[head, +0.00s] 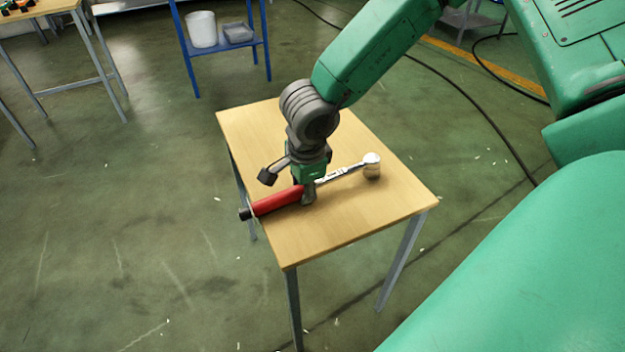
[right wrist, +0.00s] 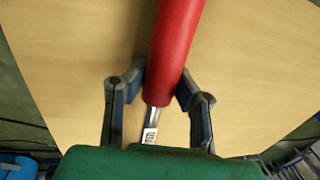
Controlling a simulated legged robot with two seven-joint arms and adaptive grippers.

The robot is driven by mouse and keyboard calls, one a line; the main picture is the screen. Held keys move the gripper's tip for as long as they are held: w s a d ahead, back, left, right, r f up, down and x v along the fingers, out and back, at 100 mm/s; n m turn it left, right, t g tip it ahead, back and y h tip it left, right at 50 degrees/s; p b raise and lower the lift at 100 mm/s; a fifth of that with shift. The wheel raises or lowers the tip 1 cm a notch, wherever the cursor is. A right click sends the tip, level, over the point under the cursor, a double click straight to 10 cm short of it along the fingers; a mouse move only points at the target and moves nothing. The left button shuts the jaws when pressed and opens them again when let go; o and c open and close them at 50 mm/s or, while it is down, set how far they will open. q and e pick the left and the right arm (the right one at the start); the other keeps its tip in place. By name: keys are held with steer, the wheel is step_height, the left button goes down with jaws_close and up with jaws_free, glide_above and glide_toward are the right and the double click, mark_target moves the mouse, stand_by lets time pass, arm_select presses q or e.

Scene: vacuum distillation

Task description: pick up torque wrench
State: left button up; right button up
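The torque wrench (head: 278,201) has a red handle, a black end and a silver shaft with a round head (head: 372,160). It lies across the small wooden table, its black end at the left edge. My right gripper (head: 288,184) is low over the middle of the wrench, pointing down, with its fingers apart. In the right wrist view, the fingers (right wrist: 162,90) are on either side of the red handle (right wrist: 174,45) where it meets the shaft. I cannot tell whether either finger touches it. My left gripper is not in view.
The small wooden table (head: 375,210) is otherwise bare and stands on open green floor. A blue shelf stand (head: 228,46) with a white bucket (head: 202,29) and grey tray (head: 238,33) stands behind. Another table (head: 40,8) is at far left. A dark cable (head: 480,105) crosses the floor at right.

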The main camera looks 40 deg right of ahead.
jaws_close()
step_height(320, 180, up, 10)
steer(key=p, duration=0.5)
steer(key=shift+o, duration=1.2)
jaws_free()
jaws_close()
steer(key=shift+r, duration=0.15)
